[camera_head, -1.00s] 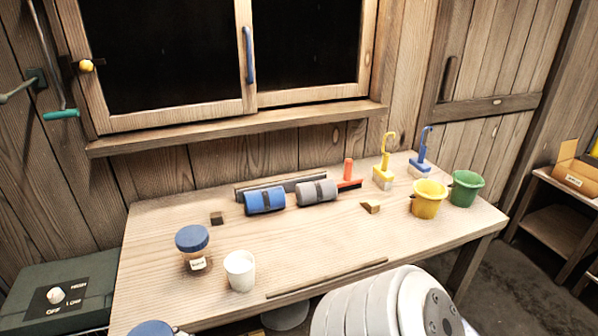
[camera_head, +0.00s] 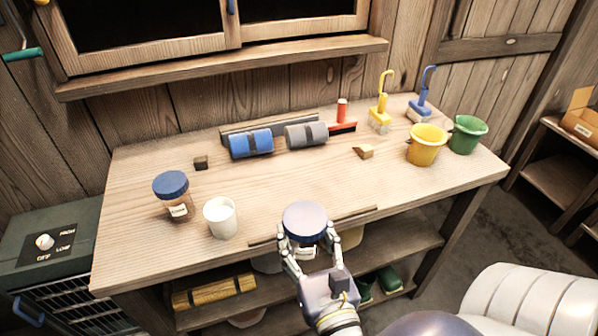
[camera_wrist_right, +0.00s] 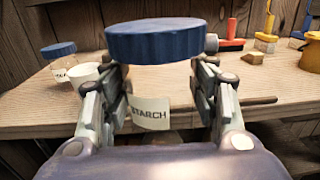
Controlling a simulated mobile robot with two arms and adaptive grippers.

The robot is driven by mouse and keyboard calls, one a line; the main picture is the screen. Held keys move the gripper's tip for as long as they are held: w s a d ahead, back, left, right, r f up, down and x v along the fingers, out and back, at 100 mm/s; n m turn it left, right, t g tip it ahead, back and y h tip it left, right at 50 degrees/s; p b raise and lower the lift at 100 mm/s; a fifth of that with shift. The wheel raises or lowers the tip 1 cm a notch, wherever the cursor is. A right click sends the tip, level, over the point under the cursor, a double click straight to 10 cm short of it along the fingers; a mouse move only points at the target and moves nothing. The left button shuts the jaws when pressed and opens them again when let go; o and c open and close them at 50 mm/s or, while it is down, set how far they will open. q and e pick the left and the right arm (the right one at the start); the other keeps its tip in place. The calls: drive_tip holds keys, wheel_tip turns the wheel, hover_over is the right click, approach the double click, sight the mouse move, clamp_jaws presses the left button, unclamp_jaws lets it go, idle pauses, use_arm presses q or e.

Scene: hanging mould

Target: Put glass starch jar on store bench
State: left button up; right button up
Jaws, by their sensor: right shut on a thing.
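The glass starch jar has a blue lid (camera_head: 305,221) and a white label reading STARCH (camera_wrist_right: 150,114) in the right wrist view. My right gripper (camera_head: 308,245) is shut on the jar, with one finger on each side below the lid. It holds the jar upright at the front edge of the wooden bench (camera_head: 140,240); I cannot tell whether the jar touches the bench. The bench top has a thin strip along its front. My left gripper is not in view.
Another blue-lidded jar (camera_head: 173,196) and a white cup (camera_head: 220,217) stand at the bench's left. Blue (camera_head: 251,143) and grey rolls (camera_head: 306,135) lie at the back. A yellow bucket (camera_head: 426,146) and a green one (camera_head: 468,134) stand right. The bench's middle is clear.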

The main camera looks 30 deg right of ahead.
drive_tip(key=shift+d+r+h, duration=0.1)
drive_tip(key=shift+d+h, duration=0.2)
drive_tip(key=w+d, duration=0.2)
drive_tip(key=w, duration=0.2)
drive_tip(key=w+d+f+p, duration=0.1)
drive_tip(key=w+d, duration=0.2)
drive_tip(key=w, duration=0.1)
drive_tip(key=w+d, duration=0.3)
drive_tip(key=w, duration=0.1)
drive_tip(key=shift+w+d+f+p, duration=0.2)
drive_tip(key=shift+f+p, duration=0.1)
drive_tip(key=shift+p, duration=0.05)
drive_tip(key=shift+w+d, duration=0.15)
drive_tip(key=shift+w, duration=0.1)
drive_tip(key=shift+w+f, duration=0.1)
drive_tip(key=shift+f+b, duration=0.25)
drive_tip(key=shift+b, duration=0.15)
wheel_tip(320, 180, down, 3)
drive_tip(key=b, duration=0.3)
drive_tip(key=shift+b, duration=0.35)
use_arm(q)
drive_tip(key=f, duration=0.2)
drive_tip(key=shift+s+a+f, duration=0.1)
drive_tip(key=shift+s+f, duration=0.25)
use_arm(e)
drive_tip(key=shift+r, duration=0.1)
